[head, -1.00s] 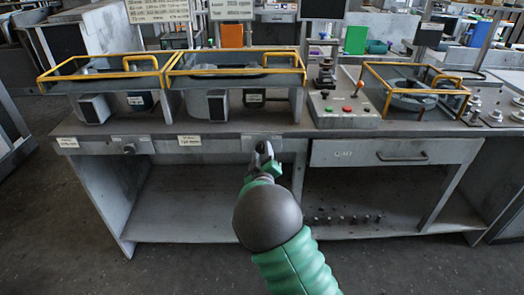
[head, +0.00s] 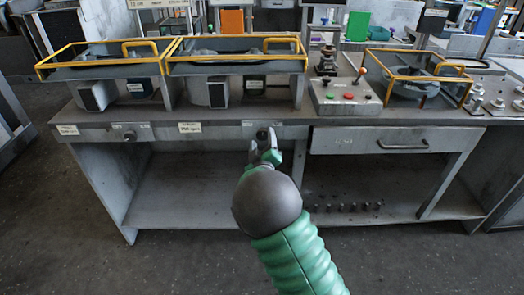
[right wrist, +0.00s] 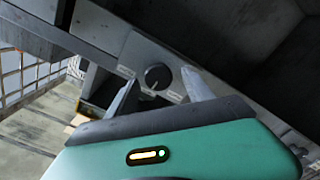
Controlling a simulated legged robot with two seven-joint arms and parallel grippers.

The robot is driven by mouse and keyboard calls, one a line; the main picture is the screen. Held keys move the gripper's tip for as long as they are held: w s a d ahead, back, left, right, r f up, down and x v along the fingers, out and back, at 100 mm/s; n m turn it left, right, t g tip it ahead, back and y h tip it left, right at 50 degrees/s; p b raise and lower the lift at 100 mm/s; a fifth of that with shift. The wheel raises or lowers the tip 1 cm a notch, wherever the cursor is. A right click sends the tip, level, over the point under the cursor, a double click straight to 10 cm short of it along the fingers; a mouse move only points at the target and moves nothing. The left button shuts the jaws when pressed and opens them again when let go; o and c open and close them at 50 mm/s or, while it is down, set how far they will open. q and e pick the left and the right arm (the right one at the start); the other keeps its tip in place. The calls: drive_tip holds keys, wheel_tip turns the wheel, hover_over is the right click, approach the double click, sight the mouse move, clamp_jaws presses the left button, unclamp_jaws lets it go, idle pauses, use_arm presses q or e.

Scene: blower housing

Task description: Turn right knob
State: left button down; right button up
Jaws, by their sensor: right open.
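The right knob (head: 262,134) is a small dark round knob on the front panel under the bench top, partly covered by my gripper. In the right wrist view the knob (right wrist: 157,76) is black with a pale pointer line. My right gripper (head: 265,150) is open in front of it. In the right wrist view the fingers (right wrist: 163,92) stand apart, one on either side of the knob in the picture; I see no contact. My left gripper is not in view.
A second knob (head: 129,137) sits farther left on the same panel. Yellow-framed housings (head: 236,66) and a control box (head: 345,98) with a lever stand on the bench. A drawer (head: 382,140) is to the right. The lower shelf is mostly clear.

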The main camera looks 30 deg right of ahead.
drive_tip(key=p+v, duration=0.2)
drive_tip(key=v, duration=1.4)
drive_tip(key=shift+a+p, duration=0.2)
drive_tip(key=shift+p, duration=0.1)
drive_tip(key=shift+s+f, duration=0.1)
